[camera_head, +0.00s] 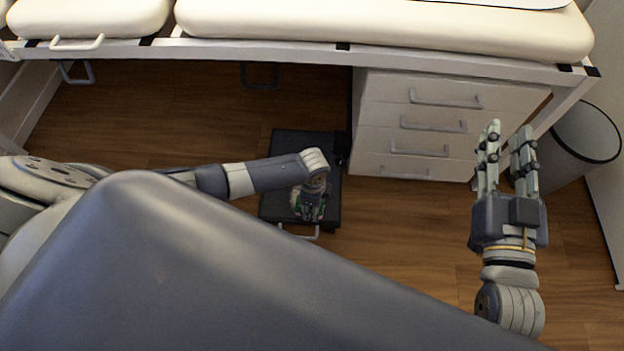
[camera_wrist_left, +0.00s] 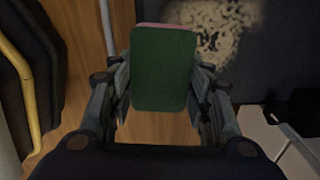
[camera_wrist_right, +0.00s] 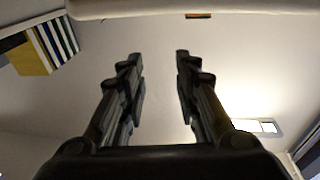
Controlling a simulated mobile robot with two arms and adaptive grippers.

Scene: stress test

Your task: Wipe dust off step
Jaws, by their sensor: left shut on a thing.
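A dark step (camera_head: 290,150) stands on the wooden floor in front of the exam table. A tan dust patch (camera_wrist_left: 222,25) lies on its dark top (camera_wrist_left: 285,60) in the left wrist view. My left gripper (camera_head: 313,212) is low over the near part of the step. It is shut on a green sponge (camera_wrist_left: 163,68) with a thin pinkish layer at its far edge. The sponge is beside the dust patch in that view; whether it touches the step I cannot tell. My right gripper (camera_head: 507,140) is raised, fingers apart and empty, also in the right wrist view (camera_wrist_right: 160,60).
The cream exam table (camera_head: 380,25) spans the back. A white drawer unit (camera_head: 430,120) stands right of the step. A grey bin (camera_head: 585,135) is at the far right. A light handle (camera_head: 300,235) shows at the step's near edge. Floor left of the step is clear.

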